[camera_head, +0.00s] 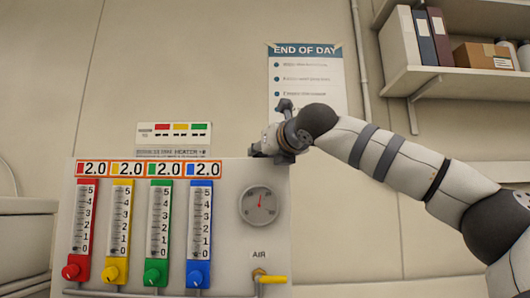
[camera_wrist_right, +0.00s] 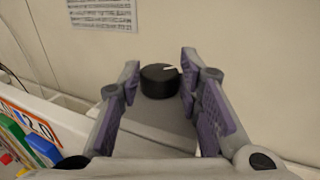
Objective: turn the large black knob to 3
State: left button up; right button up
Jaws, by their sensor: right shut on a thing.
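The large black knob (camera_wrist_right: 158,82) stands on the grey top surface, between the two finger pads of my right gripper (camera_wrist_right: 160,70) in the right wrist view. A short white mark on its top points to the right of the picture. The right finger lies against the knob; contact on the left is harder to see. In the head view my right gripper (camera_head: 276,146) is at the upper right edge of the white panel (camera_head: 240,270), and the knob is hidden there. I cannot read any numbers around the knob. My left gripper is not in view.
The panel carries red (camera_head: 81,232), yellow (camera_head: 117,232), green (camera_head: 158,232) and blue (camera_head: 199,232) meters labelled 2.0, a round gauge (camera_head: 258,205) and a yellow AIR valve (camera_head: 272,279). A poster (camera_head: 308,75) hangs behind my arm. A shelf (camera_head: 470,75) is at upper right.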

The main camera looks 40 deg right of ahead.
jog(key=m+g+h, duration=0.1)
jog(key=h, duration=0.1)
jog(key=m+g+h, duration=0.2)
jog(key=a+m+g+h, duration=0.1)
jog(key=m+h, duration=0.1)
jog(key=h, duration=0.1)
jog(key=shift+w, duration=0.4)
jog(key=m+g, duration=0.1)
jog(key=m+g+h, duration=0.1)
jog(key=g+h, duration=0.1)
jog(key=shift+w+a+f+m+b, duration=0.15)
jog(key=shift+w+f+m+b, duration=0.1)
jog(key=shift+m+b, duration=0.15)
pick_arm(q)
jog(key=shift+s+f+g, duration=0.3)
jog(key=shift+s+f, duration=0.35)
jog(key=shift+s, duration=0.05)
pick_arm(e)
jog(key=shift+r+m+g+h, duration=0.1)
jog(key=shift+m+g+h, duration=0.45)
jog(key=shift+g, duration=0.35)
jog(key=shift+g+h, duration=0.25)
jog(key=shift+g, duration=0.05)
jog(key=o, duration=1.1)
jog(key=shift+r, duration=0.1)
